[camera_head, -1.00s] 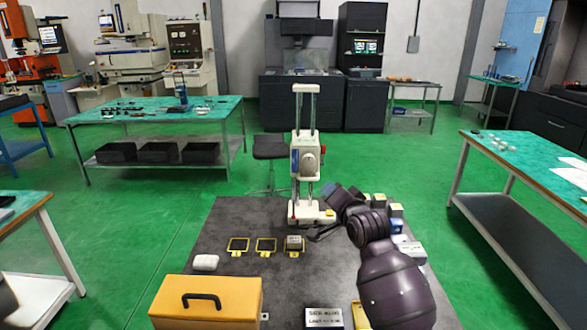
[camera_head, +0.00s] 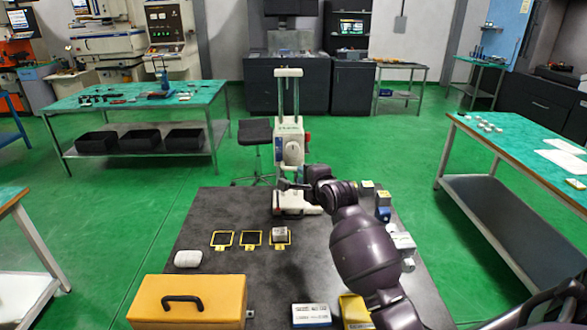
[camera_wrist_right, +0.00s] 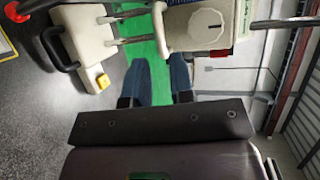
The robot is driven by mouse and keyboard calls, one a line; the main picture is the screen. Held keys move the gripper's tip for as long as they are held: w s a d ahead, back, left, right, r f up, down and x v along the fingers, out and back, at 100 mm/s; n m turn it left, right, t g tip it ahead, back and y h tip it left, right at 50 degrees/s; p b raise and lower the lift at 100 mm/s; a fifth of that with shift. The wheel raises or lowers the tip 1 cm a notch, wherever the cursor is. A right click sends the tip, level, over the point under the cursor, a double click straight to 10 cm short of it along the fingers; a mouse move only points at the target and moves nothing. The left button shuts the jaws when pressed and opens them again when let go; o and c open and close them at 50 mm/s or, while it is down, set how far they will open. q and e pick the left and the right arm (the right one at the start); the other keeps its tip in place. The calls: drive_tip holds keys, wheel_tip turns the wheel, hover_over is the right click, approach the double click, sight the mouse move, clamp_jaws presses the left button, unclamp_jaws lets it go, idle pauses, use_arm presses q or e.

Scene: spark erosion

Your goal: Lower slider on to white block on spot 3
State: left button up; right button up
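The slider (camera_head: 290,143) is a white housing with a round dial, on two upright columns of a white stand (camera_head: 296,203). It sits well above the stand's base. It also shows at the top of the right wrist view (camera_wrist_right: 195,27). A whitish-grey block (camera_head: 280,234) lies on spot 3 (camera_head: 281,246), the rightmost of three yellow-outlined squares, in front of the stand. My right gripper (camera_head: 284,184) is in front of the stand, below the slider. In the wrist view its fingers (camera_wrist_right: 158,84) are apart with nothing between them. My left gripper is out of view.
An orange case (camera_head: 200,290) and a white rounded object (camera_head: 188,259) are at the table's front left. Several small blocks line the right side beyond my arm. A white labelled box (camera_head: 311,315) stands at the front. Spots 1 and 2 (camera_head: 251,238) look empty.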

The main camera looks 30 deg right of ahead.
sight(294, 168)
drive_tip(key=shift+x, duration=3.75)
clamp_jaws()
